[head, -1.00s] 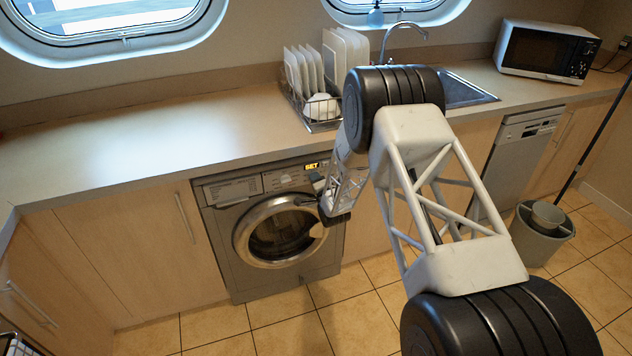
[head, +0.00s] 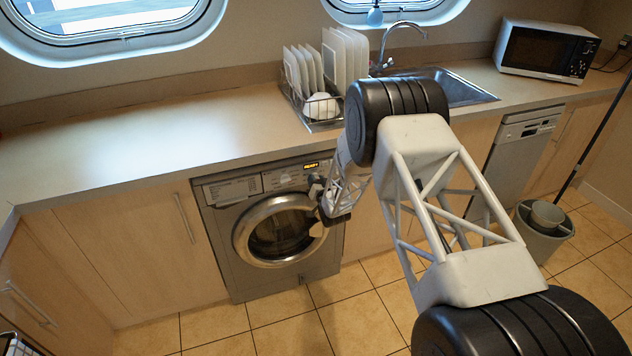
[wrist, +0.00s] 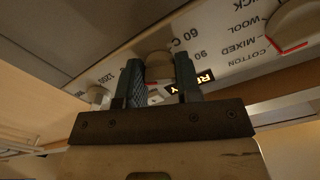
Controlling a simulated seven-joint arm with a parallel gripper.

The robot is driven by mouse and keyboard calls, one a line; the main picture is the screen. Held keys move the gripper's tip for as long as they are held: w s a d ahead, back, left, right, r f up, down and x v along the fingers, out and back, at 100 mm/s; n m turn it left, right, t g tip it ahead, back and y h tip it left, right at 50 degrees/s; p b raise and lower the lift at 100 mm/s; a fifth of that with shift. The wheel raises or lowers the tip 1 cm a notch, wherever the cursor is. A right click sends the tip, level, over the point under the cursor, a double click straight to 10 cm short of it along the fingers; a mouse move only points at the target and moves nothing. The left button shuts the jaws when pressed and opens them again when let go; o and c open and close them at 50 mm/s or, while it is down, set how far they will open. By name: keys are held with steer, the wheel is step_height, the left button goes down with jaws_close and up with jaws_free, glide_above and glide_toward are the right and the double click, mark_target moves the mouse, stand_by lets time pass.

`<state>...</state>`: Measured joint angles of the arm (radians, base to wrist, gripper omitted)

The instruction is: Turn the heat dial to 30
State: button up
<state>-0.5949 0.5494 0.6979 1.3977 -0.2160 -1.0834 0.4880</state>
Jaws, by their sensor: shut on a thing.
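The washing machine (head: 222,222) stands under the counter, its round door shut. My gripper (head: 317,188) is at the upper right of its front. In the wrist view, the heat dial (wrist: 158,62) is a pale round knob beside the printed "60 C" and "90". My gripper (wrist: 159,70) is shut on it, one dark finger on each side. The fingers hide part of the dial and its other marks, so I cannot tell its setting.
A program dial (wrist: 293,27) with a red mark is at the upper right of the wrist view, by "COTTON", "MIXED" and "WOOL". Another knob (wrist: 97,95) is at the left near "1200". The counter edge (head: 170,171) runs above the machine.

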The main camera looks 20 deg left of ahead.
steer(key=n, duration=0.5)
steer(key=shift+w+n, duration=0.15)
steer(key=shift+n, duration=0.15)
steer(key=n, duration=0.4)
steer(key=shift+n, duration=0.3)
steer(key=o, duration=0.9)
steer(key=shift+d, duration=0.1)
steer(key=shift+v, duration=3.9)
